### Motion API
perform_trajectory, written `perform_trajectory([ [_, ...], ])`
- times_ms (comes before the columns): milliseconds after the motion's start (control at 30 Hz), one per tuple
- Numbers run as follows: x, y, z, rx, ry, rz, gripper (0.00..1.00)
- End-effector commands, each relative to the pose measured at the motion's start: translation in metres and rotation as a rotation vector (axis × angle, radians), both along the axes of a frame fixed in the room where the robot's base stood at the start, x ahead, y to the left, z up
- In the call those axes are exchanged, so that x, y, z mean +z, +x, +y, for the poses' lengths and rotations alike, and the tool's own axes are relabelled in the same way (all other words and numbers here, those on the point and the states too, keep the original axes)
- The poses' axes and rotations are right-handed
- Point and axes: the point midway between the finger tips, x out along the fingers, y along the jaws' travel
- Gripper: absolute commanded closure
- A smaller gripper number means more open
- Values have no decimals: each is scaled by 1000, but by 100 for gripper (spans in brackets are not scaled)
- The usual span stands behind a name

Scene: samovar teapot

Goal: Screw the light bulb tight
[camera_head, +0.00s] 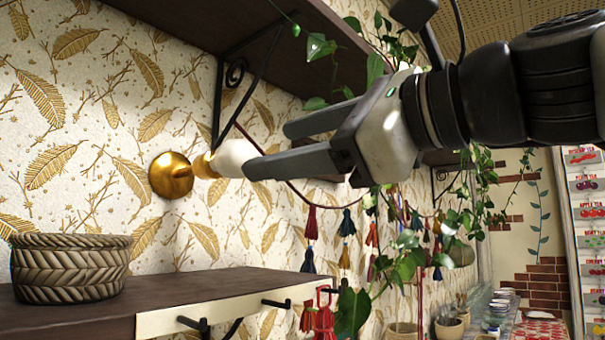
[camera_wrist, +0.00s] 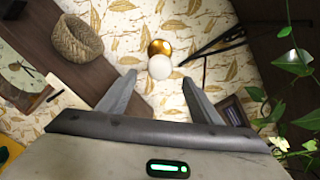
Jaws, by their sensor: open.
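The white light bulb (camera_head: 233,157) sits in a brass wall socket (camera_head: 173,175) on the patterned wall, pointing out from it. In the wrist view the bulb (camera_wrist: 160,67) shows round and white in front of the gold socket base (camera_wrist: 160,47). My gripper (camera_head: 264,150) is open, its two grey fingers reaching toward the wall from the right. In the wrist view my fingertips (camera_wrist: 158,77) lie to either side of the bulb, a little nearer to the camera, with gaps on both sides. In the head view the lower fingertip overlaps the bulb's edge; contact cannot be told.
A dark upper shelf (camera_head: 270,35) on a black scroll bracket (camera_head: 225,85) is above the bulb. A lower shelf (camera_head: 190,290) carries a woven basket (camera_head: 70,268). A trailing plant (camera_head: 408,262) hangs near my arm. A clock (camera_wrist: 22,72) shows in the wrist view.

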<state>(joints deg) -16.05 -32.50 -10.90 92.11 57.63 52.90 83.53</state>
Motion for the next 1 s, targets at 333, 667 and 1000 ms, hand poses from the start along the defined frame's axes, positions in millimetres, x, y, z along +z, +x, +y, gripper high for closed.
perform_trajectory([
  [333,0,-24,-28,1,1,0,41],
  [667,0,-25,-29,1,-1,0,41],
  [1000,0,-25,-29,1,1,0,41],
])
